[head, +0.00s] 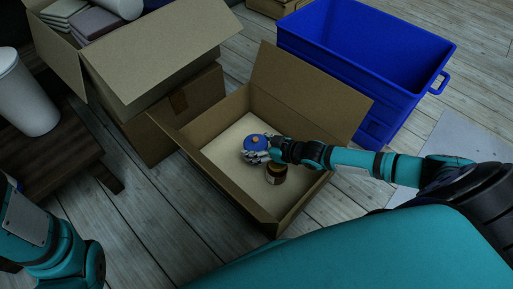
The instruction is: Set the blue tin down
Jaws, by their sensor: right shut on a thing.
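The blue tin (257,141) is a small round thing with an orange-brown spot on top. It is inside the open cardboard box (225,190), over the box's pale floor. My right gripper (256,154) reaches into the box from the right and is shut on the tin. The gripper hides the tin's lower right side, so I cannot tell whether its base touches the box floor. My left arm shows at the lower left, but its gripper is out of view.
A small dark brown jar (276,174) stands in the same box, just below my right gripper. A blue crate (370,75) is beyond the box at right. Stacked cartons (150,80) stand at left. A white cylindrical container (25,98) stands on a wooden surface (65,145).

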